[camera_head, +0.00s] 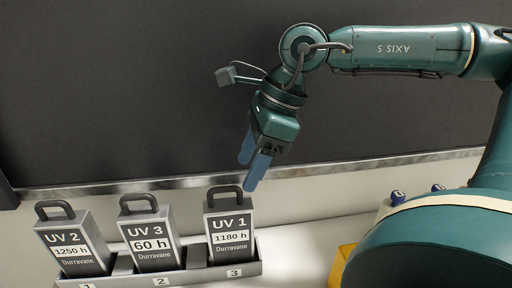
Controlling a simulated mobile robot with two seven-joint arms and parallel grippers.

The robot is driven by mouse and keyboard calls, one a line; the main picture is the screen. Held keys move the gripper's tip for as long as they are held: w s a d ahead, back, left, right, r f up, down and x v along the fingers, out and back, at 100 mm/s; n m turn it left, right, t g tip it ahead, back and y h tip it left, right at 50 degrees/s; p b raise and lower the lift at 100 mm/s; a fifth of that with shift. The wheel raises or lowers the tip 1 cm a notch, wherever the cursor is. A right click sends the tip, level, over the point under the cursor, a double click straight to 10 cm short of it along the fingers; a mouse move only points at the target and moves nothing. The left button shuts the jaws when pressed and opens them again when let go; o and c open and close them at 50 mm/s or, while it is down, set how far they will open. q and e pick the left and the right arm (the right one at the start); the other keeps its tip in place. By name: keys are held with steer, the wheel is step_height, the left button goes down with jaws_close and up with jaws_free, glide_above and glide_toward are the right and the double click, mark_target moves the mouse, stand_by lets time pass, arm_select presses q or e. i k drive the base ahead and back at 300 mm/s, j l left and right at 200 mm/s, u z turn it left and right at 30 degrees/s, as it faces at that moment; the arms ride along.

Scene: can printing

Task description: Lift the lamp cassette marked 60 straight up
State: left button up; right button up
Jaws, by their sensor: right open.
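The lamp cassette marked 60 h (151,246), labelled UV 3, stands upright in the middle slot, numbered 2, of a grey rack (205,274). Its dark loop handle (138,202) is on top. The cassette marked 1250 h (73,248), labelled UV 2, stands in slot 1 at its left. The cassette marked 1180 h (230,234), labelled UV 1, stands in slot 3 at its right. My right gripper (252,174), with blue fingers, is open and empty. It shows above and right of the UV 1 handle, away from the 60 h cassette. My left gripper is not in view.
A dark panel with a metal lower edge (120,187) fills the back. Small blue-topped items (397,197) and a yellow object (341,264) are at the right, partly hidden by my arm.

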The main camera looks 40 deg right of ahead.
mark_target(149, 234)
steer(key=k+j, duration=0.8)
steer(key=j, duration=0.1)
